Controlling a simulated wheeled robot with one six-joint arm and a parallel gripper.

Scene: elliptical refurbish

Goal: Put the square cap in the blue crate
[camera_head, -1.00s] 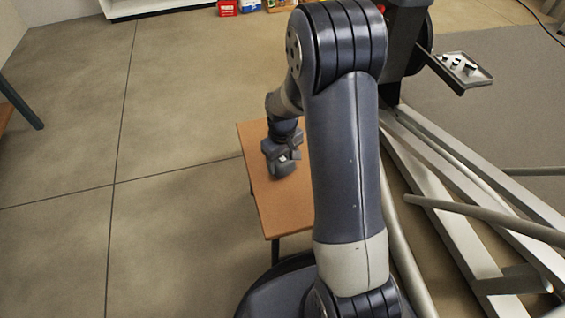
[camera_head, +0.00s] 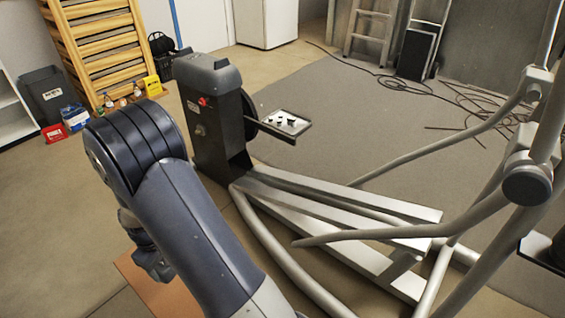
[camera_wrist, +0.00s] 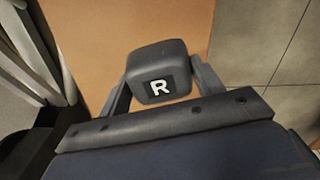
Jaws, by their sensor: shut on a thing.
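The square cap (camera_wrist: 150,60) is a dark grey block with rounded edges and a white "R" on a black patch. My gripper (camera_wrist: 162,84) is shut on it, one finger on each side, above a brown tabletop. In the head view my gripper (camera_head: 154,266) shows small at the lower left, partly behind my arm, and the cap cannot be made out there. A small blue crate (camera_head: 75,117) stands on the floor at the far left, well away from my gripper.
A red crate (camera_head: 54,133) and a yellow one (camera_head: 152,86) stand near the blue one. The brown table (camera_head: 168,296) is under my gripper. Floor at left is clear.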

